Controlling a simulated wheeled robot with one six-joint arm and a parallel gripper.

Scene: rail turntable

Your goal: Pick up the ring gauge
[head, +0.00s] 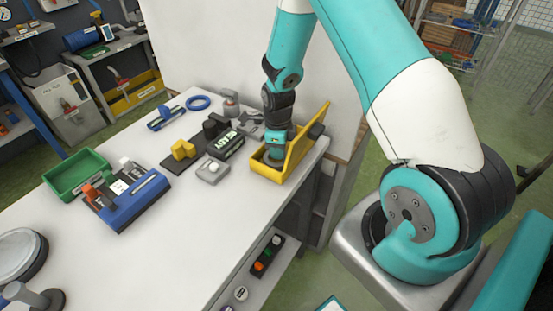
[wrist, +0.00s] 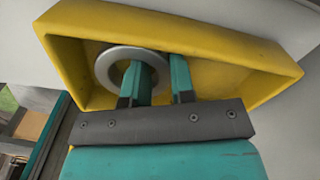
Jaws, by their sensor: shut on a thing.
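The ring gauge (wrist: 103,70) is a grey metal ring inside the yellow bin (wrist: 230,35) in the wrist view. My gripper (wrist: 160,76) is shut on the ring's wall, with one finger across the ring's opening and the other outside its right side. In the head view my gripper (head: 273,153) reaches down into the yellow bin (head: 275,174) near the table's right edge. The ring cannot be made out clearly there, as the gripper and bin wall hide it.
A blue ring (head: 198,102) lies at the table's back. A black box (head: 228,145), a yellow block (head: 183,149) and a grey button box (head: 212,171) stand left of the bin. The front table is mostly clear.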

